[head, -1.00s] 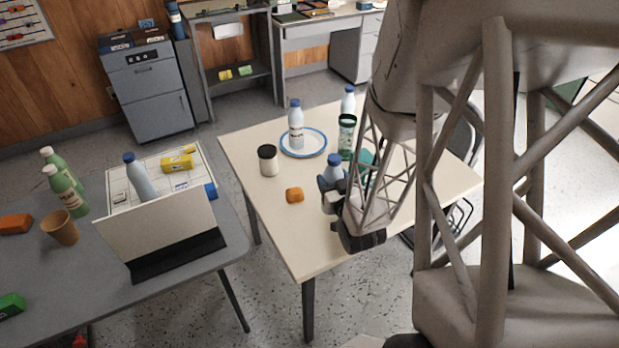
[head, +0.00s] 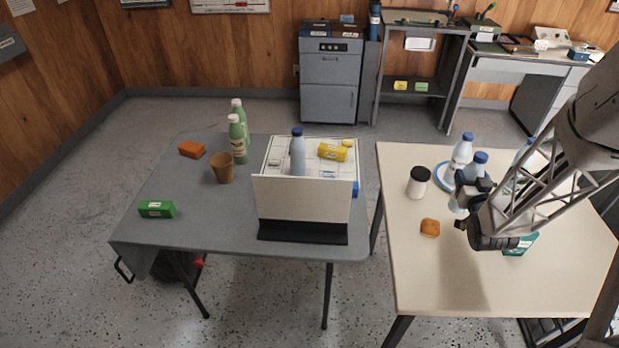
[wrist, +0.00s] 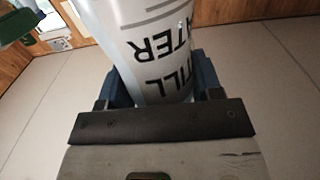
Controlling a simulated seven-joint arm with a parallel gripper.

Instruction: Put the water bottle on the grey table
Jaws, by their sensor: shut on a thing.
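My gripper (head: 468,193) is shut on a water bottle (head: 477,172) with a blue cap, over the cream table at right. In the wrist view the bottle (wrist: 150,45) stands between the jaws, and its label reads "STILL WATER". Its lower part is partly hidden by the gripper in the head view. The grey table (head: 200,225) is at left, apart from my gripper. Another blue-capped bottle (head: 461,152) stands on a blue-rimmed plate (head: 441,180), and a further pale bottle (head: 525,152) is partly behind my arm.
Green bottles (head: 238,150), a brown cup (head: 223,170) and a green box (head: 157,209) stand left. The grey table's front-middle is bare.

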